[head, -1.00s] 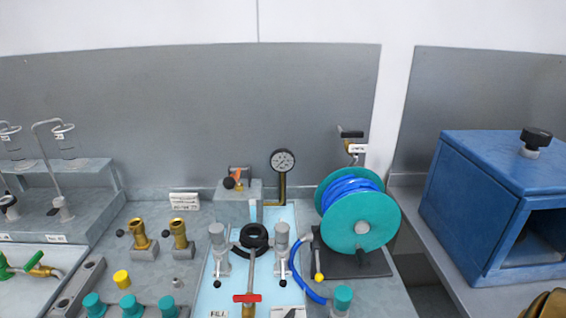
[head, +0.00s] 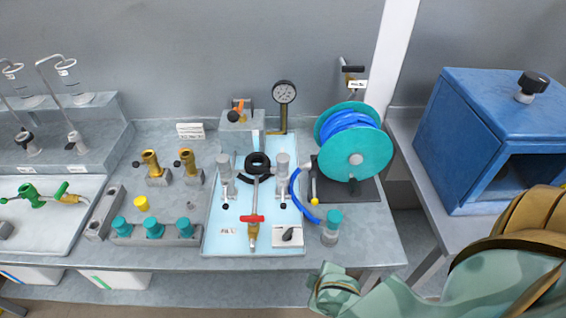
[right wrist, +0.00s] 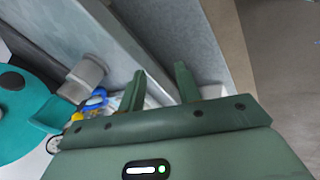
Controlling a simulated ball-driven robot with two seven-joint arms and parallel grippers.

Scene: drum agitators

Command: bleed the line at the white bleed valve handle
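I cannot pick out a clearly white valve handle. On the pale blue tray (head: 211,240), a white block with a dark lever (head: 289,236) sits at the front right. A pressure gauge (head: 284,92) stands behind the tray. My right gripper (head: 322,282) is low in front of the bench edge, right of the tray and apart from everything. In the right wrist view its fingers (right wrist: 159,85) are spread with nothing between them. My left gripper is not in view.
A teal reel with blue hose (head: 357,153) stands right of the tray, with a teal-capped cylinder (head: 331,228) in front. A blue box (head: 490,140) is on the right bench. Brass fittings (head: 152,165) and a rack of teal caps (head: 154,229) are left.

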